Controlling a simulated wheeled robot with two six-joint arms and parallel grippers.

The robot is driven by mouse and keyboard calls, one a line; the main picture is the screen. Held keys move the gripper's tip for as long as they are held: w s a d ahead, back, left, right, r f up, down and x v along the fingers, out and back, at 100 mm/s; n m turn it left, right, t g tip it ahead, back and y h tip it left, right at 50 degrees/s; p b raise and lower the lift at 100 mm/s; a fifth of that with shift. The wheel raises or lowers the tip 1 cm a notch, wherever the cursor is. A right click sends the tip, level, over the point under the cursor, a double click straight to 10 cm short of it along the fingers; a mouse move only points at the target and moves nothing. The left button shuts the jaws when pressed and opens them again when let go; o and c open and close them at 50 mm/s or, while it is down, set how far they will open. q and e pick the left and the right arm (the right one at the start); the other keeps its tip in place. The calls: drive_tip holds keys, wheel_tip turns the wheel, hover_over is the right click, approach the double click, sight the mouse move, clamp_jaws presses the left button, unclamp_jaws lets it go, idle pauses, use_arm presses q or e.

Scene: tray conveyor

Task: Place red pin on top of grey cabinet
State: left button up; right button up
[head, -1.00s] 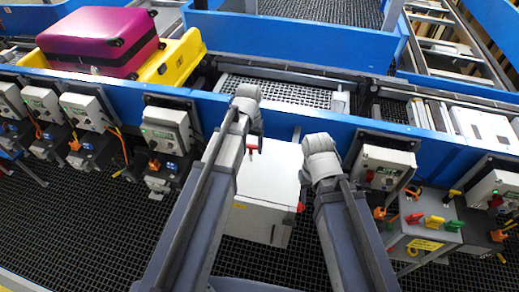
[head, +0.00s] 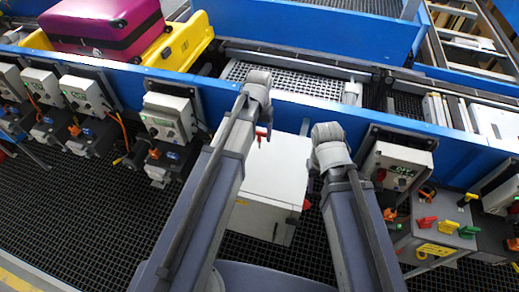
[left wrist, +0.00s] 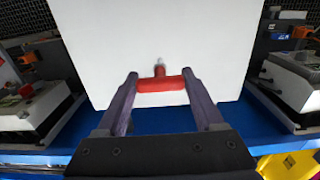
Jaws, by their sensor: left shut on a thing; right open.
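The red pin (left wrist: 160,84) is gripped crosswise between the two fingers of my left gripper (left wrist: 158,88) in the left wrist view. A small part of the pin (head: 262,133) shows in the head view below my left wrist. The grey cabinet (head: 277,170) looks almost white and stands between my two arms, below the blue conveyor side. Its pale face (left wrist: 200,45) fills the middle of the left wrist view behind the pin. I cannot tell whether the pin touches it. My right gripper (head: 318,188) is open beside the cabinet's right edge, mostly hidden by my wrist.
The blue conveyor side (head: 300,112) runs behind the cabinet. Control boxes (head: 168,118) hang along it on both sides. A yellow tray (head: 195,42) with a magenta suitcase (head: 105,28) is at upper left. A grey box (head: 440,238) with coloured handles is at right. Dark mesh floor lies in front.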

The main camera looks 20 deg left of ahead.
sight(259, 140)
use_arm(q)
drive_tip(key=shift+f+b, duration=2.15)
drive_tip(key=shift+f, duration=0.55)
drive_tip(key=shift+s, duration=0.1)
drive_tip(key=shift+f, duration=0.2)
drive_tip(key=o, duration=1.4)
drive_tip(key=shift+c, duration=0.2)
drive_tip(key=shift+r, duration=0.2)
wheel_tip(259, 140, up, 12)
drive_tip(key=p, duration=1.2)
drive_tip(key=s+d+m, duration=0.1)
drive_tip(key=s+d, duration=0.4)
drive_tip(key=s, duration=0.2)
drive_tip(key=s+d+m+y, duration=0.1)
drive_tip(key=s+d+m, duration=0.1)
drive_tip(key=s+d, duration=0.3)
drive_tip(key=s, duration=0.3)
drive_tip(key=shift+s+d, duration=0.15)
drive_tip(key=shift+d, duration=0.1)
drive_tip(key=shift+r, duration=0.1)
